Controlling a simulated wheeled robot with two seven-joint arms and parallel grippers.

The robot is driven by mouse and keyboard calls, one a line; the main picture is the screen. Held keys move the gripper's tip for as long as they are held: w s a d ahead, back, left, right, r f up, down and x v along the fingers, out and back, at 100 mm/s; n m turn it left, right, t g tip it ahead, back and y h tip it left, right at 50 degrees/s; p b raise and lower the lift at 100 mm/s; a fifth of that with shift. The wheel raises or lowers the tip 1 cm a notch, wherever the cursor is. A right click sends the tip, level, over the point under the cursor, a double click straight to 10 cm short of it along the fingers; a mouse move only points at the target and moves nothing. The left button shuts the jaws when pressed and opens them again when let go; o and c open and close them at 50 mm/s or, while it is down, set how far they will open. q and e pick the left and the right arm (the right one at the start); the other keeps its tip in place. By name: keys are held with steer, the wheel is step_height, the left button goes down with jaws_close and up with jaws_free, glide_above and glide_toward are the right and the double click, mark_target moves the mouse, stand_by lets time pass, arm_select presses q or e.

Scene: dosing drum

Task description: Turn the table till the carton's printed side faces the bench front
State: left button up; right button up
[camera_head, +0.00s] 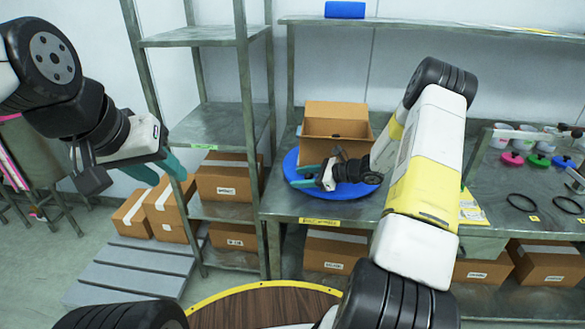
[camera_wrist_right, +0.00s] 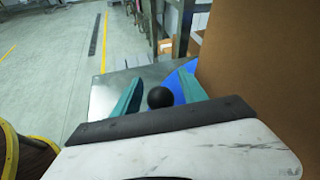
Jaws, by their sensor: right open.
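A brown open-topped carton (camera_head: 336,122) stands on a round blue turntable (camera_head: 348,196) on the metal bench. No print shows on the visible parts of the carton; my right arm hides part of its front. My right gripper (camera_head: 303,177) is open, low over the turntable's left part, in front of the carton. In the right wrist view a black round knob (camera_wrist_right: 160,97) sits between its teal fingers (camera_wrist_right: 160,92), apart from both as far as I can see. The carton wall (camera_wrist_right: 255,70) rises at right there. My left gripper (camera_head: 160,172) is open and empty, left of the shelf rack.
A metal shelf rack (camera_head: 243,80) stands left of the bench, with cardboard boxes (camera_head: 226,178) on it. Cups (camera_head: 502,136), coloured lids (camera_head: 513,158) and black rings (camera_head: 521,202) lie on the bench's right. A round wooden top (camera_head: 265,308) with a yellow rim is in the foreground.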

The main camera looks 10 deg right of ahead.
steer(key=shift+a+f, duration=0.1)
jaws_close()
stand_by(1.4)
